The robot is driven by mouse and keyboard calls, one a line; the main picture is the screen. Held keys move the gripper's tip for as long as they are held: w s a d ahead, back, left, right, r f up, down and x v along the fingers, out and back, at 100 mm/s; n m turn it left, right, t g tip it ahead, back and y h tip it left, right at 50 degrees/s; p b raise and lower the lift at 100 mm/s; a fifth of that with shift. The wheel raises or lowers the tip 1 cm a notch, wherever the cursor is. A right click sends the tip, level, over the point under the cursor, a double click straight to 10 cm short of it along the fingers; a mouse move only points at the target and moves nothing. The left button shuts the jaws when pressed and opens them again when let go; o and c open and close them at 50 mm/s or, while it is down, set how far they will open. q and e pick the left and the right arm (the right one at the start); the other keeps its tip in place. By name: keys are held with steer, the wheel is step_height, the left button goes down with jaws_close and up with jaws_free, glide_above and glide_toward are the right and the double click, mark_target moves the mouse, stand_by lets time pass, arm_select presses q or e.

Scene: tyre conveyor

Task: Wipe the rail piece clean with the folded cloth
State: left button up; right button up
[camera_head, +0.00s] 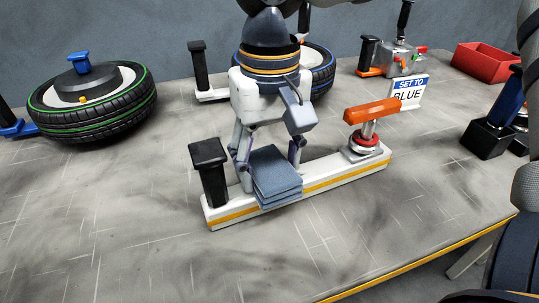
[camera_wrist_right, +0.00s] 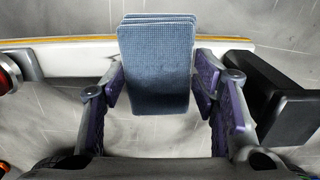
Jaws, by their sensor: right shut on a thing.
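The folded blue-grey cloth (camera_head: 277,182) is in my right gripper (camera_head: 268,168), which comes down from above and is shut on it. In the right wrist view the cloth (camera_wrist_right: 157,62) sits between the two purple-padded fingers (camera_wrist_right: 160,84), with its stacked folds at the far end. The rail piece (camera_head: 330,176) is a long white bar with a yellow stripe. The cloth overlaps its middle-left part and hides some of it; whether it touches the surface is hard to tell. The rail also shows in the right wrist view (camera_wrist_right: 75,62). My left gripper is not in view.
A black post (camera_head: 210,172) stands at the rail's left end, and an orange handle (camera_head: 371,111) on a red-ringed base at its right end. A tyre (camera_head: 92,105) lies at left, another behind my gripper. A "SET TO BLUE" sign (camera_head: 408,92) and red bin (camera_head: 485,62) stand behind.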

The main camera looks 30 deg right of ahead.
steer(key=shift+f, duration=0.15)
steer(key=shift+d, duration=0.15)
steer(key=shift+s+d, duration=0.2)
steer(key=shift+d, duration=1)
steer(key=shift+s+d, duration=0.2)
steer(key=shift+d, duration=0.95)
steer(key=shift+w+a, duration=0.2)
steer(key=shift+a, duration=1.05)
steer(key=shift+w+a, duration=0.2)
steer(key=shift+a, duration=1.05)
steer(key=shift+s+d, duration=0.2)
steer(key=shift+d, duration=1.05)
steer(key=shift+s+d, duration=0.2)
steer(key=shift+d, duration=1.05)
steer(key=shift+w+a, duration=0.15)
steer(key=shift+a, duration=0.7)
steer(key=shift+w+a, duration=0.1)
steer(key=shift+a, duration=0.7)
